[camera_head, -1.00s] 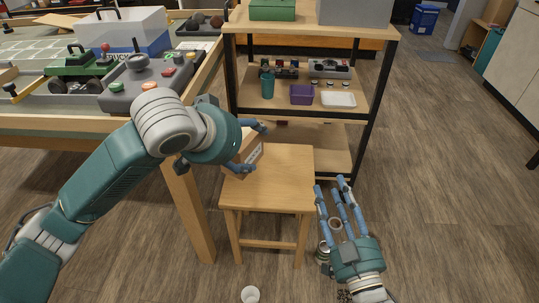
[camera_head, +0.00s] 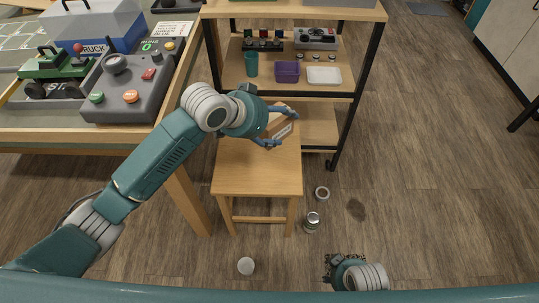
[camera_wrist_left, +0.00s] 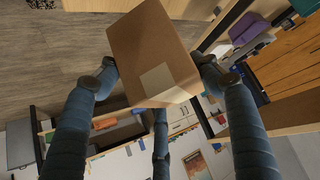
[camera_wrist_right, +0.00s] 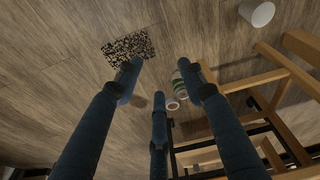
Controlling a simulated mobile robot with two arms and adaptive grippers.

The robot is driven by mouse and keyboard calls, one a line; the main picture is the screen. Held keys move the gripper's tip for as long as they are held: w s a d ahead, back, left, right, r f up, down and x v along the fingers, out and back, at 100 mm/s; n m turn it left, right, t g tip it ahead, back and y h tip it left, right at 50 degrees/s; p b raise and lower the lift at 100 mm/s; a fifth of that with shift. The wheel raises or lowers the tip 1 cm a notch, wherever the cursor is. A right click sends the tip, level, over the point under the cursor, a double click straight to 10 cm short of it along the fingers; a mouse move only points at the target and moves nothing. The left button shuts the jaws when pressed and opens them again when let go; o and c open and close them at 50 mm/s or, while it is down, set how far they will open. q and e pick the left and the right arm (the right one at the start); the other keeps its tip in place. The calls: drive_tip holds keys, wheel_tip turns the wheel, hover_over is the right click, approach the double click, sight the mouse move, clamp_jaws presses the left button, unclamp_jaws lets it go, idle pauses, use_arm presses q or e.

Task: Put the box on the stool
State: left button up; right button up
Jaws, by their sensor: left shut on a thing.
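The brown cardboard box (camera_head: 281,131) with a pale label is held over the back right of the wooden stool's seat (camera_head: 255,178) in the head view. I cannot tell whether it touches the seat. My left gripper (camera_head: 279,127) is shut on the box; the left wrist view shows its fingers (camera_wrist_left: 155,72) on both sides of the box (camera_wrist_left: 150,45). My right gripper (camera_head: 345,272) is low at the bottom of the head view, its fingers hidden there. The right wrist view shows those fingers (camera_wrist_right: 160,75) spread and empty above the floor.
A black shelf rack (camera_head: 352,112) with a purple bin (camera_head: 287,71) stands right behind the stool. A workbench (camera_head: 90,138) with a control box (camera_head: 128,88) is at left. A can (camera_head: 312,222), tape ring (camera_head: 322,193) and white cup (camera_head: 246,266) lie on the floor.

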use_arm(q)
wheel_tip(320, 180, down, 16)
drive_tip(key=b, duration=0.4)
drive_tip(key=shift+f, duration=0.15)
use_arm(e)
wheel_tip(320, 180, up, 15)
drive_tip(key=t, duration=0.1)
drive_tip(key=shift+d+r, duration=0.2)
use_arm(q)
drive_tip(key=shift+f, duration=0.1)
use_arm(e)
drive_tip(key=shift+s, duration=0.1)
use_arm(q)
drive_tip(key=shift+f, duration=0.1)
drive_tip(key=o, duration=1.2)
drive_tip(key=shift+c, duration=0.2)
